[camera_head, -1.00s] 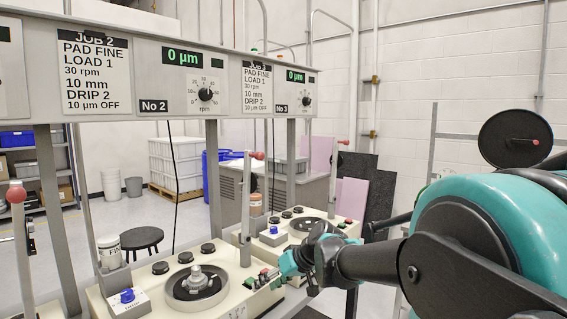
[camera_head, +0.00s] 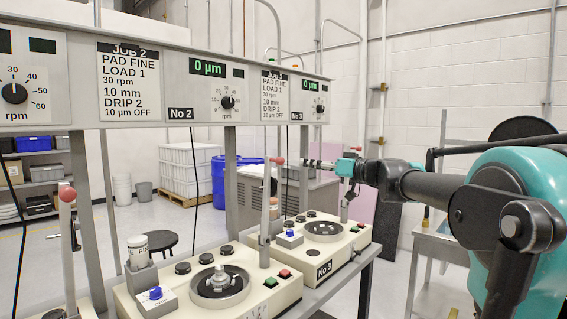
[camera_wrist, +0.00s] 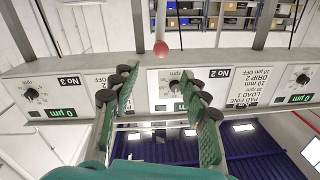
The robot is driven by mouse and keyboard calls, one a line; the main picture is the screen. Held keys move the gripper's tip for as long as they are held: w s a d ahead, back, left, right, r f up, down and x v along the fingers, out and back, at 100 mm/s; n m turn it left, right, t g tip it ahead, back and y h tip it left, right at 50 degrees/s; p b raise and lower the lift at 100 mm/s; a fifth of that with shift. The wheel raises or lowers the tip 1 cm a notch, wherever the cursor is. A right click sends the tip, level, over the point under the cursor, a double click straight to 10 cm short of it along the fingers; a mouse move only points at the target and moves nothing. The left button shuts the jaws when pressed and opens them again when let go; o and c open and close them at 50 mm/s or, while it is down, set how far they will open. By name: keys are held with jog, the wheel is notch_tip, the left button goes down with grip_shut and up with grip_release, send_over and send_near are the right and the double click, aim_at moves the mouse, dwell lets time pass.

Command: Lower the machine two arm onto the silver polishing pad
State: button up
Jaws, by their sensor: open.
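Machine two's arm (camera_head: 265,225) stands upright at the right side of machine two (camera_head: 135,306), with a red ball (camera_head: 277,161) at its top. The silver polishing pad (camera_head: 220,296) is a round plate in machine two's top, with a metal piece at its centre. My gripper (camera_head: 308,163) is just right of the red ball, pointing left at about its height. In the wrist view, which looks upside down, my gripper (camera_wrist: 158,73) is open and empty. The red ball (camera_wrist: 160,47) shows beyond and between the fingertips, apparently apart from them.
An overhead panel (camera_head: 150,115) runs above the machines. Machine three (camera_head: 345,238) stands behind to the right, with its own upright arm. Another red-topped arm (camera_head: 67,195) stands at the left. A blue-knobbed box (camera_head: 156,300) and a labelled bottle (camera_head: 138,250) are left of the pad.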

aim_at(283, 161)
jog(key=x, duration=1.2)
jog(key=shift+w+a, duration=0.1)
jog(key=shift+a, duration=0.3)
grip_shut()
